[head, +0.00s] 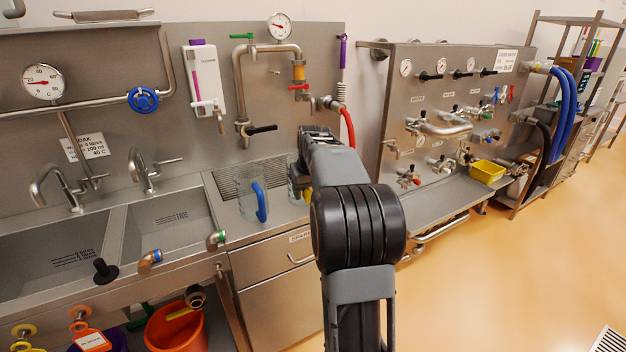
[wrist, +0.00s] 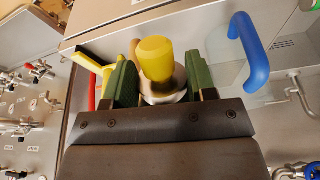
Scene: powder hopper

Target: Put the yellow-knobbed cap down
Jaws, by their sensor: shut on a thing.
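The yellow-knobbed cap (wrist: 158,58) shows in the wrist view between the green pads of my gripper (wrist: 158,80). My gripper is shut on it. A pale collar shows below the yellow knob; the dark gripper body hides the cap's lower part. In the head view my gripper is mostly hidden behind my arm, above or beside the counter near a clear jug (head: 247,192). A small yellow patch shows there beside my arm, but I cannot tell if it is the cap. I cannot tell whether the cap touches anything below.
The clear jug's blue handle (head: 261,203) stands close by, also in the wrist view (wrist: 250,46). Sinks (head: 170,220) lie to the left. A red hose (head: 348,127) and pipework rise behind. A yellow tray (head: 487,171) sits on the right-hand bench.

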